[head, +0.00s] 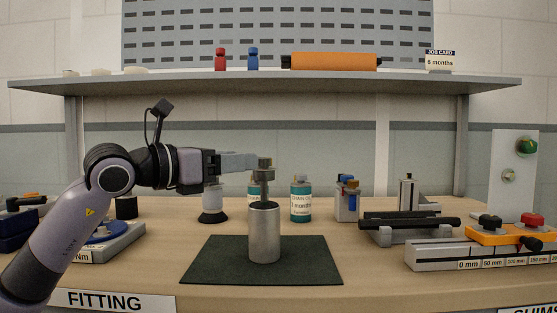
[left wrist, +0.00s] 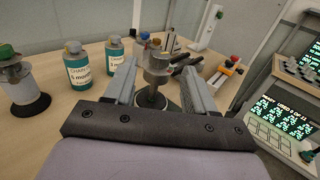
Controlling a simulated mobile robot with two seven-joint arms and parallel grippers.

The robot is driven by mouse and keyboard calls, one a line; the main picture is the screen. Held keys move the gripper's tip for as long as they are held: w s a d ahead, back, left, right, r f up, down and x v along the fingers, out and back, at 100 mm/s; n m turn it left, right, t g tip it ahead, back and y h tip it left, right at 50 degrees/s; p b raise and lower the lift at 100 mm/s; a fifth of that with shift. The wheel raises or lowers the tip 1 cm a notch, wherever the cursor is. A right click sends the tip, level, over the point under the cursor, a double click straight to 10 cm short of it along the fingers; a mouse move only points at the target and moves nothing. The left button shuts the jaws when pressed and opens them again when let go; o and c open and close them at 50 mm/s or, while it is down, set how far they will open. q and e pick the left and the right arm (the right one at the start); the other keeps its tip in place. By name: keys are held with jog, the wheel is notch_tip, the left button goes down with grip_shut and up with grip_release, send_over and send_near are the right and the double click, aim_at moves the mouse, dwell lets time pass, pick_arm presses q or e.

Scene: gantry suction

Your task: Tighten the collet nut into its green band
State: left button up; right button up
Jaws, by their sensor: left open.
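A grey metal cylinder (head: 264,235) stands upright on the dark green mat (head: 205,270). It has a black collar, and a thin shaft rises from it to a grey metal head (head: 265,163), which I take to be the collet nut or its tool. My left gripper (head: 258,162) reaches in level from the left at the head's height. In the left wrist view the open fingers of the left gripper (left wrist: 170,80) stand either side of the metal head (left wrist: 157,66); contact is unclear. I cannot make out a green band on it. My right gripper is not in view.
Two teal bottles (head: 301,200) and a black-based container (head: 213,205) stand behind the mat. A gauge marked Nm (head: 108,240) sits left. A rail with an orange block (head: 500,236) is at right. A shelf (head: 300,78) spans above the arm.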

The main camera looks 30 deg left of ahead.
aim_at(264, 159)
pick_arm(q)
jog(key=shift+p+x, duration=0.55)
jog(key=shift+x, duration=2.85)
jog(key=c, duration=0.9)
